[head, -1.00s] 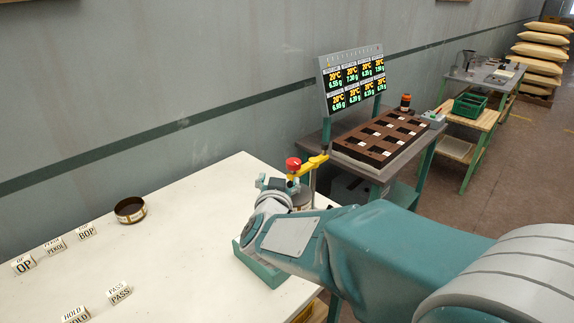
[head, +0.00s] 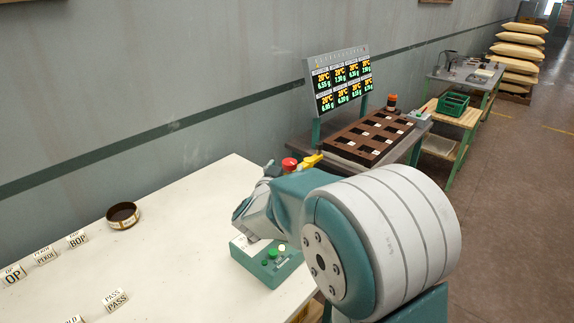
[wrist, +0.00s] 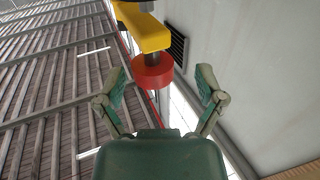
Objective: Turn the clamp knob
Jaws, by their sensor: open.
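The red knob (head: 290,164) shows in the head view just beyond my arm, beside a yellow arm piece (head: 306,162). In the wrist view the red knob (wrist: 152,72) hangs below the yellow piece (wrist: 141,30), between and beyond my finger tips as seen. My gripper (wrist: 161,78) is open, with one green finger on each side of the knob and a visible gap on both sides. I cannot tell how far the knob is in depth. In the head view my own arm hides most of the fixture under the knob, and my fingers are not clear.
A green box with buttons (head: 267,263) sits on the white table (head: 170,255) below my arm. A dark round tin (head: 123,216) and several label blocks (head: 78,239) stand to the left. A display panel (head: 338,82) and brown tray (head: 372,137) stand beyond.

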